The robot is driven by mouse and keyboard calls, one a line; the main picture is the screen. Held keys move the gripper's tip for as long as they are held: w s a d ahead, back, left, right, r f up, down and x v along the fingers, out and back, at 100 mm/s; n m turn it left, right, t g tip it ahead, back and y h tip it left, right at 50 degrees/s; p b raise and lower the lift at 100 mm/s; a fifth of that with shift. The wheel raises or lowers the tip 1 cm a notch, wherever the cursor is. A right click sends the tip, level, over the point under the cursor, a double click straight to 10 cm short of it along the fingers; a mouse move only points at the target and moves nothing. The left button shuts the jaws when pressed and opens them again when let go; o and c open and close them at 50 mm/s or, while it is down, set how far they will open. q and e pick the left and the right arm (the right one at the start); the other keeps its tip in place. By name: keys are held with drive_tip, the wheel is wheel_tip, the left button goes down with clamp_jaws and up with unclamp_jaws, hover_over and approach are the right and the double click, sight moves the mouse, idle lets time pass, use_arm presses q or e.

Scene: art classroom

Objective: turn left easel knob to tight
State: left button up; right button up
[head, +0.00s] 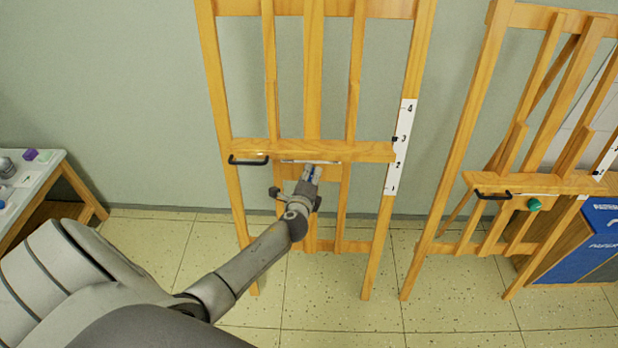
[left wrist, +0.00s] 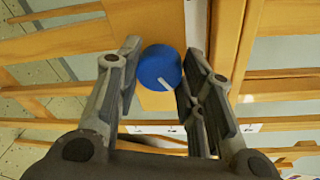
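The left easel (head: 230,150) is a wooden frame with a cross ledge. Its knob (left wrist: 160,68) is blue and round with a white pointer mark, slanting toward the lower right in the left wrist view. My left gripper (head: 311,172) is just under the middle of the ledge, pointing at the knob. In the left wrist view, its two fingers (left wrist: 157,70) stand on either side of the knob. The right finger looks against its edge; a thin gap seems to show at the left. I cannot tell if both touch. My right gripper is out of view.
A second wooden easel (head: 455,165) with a green knob (head: 534,204) stands to the right, before a blue bin (head: 600,225). A white-topped table (head: 38,172) is at the left. Black handles (head: 248,160) stick out from the ledges. The tiled floor between is clear.

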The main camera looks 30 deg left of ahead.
use_arm(q)
drive_tip(key=o, duration=0.4)
drive_tip(key=shift+w, duration=0.1)
drive_tip(key=shift+v, duration=4.05)
drive_tip(key=shift+a+f, duration=0.1)
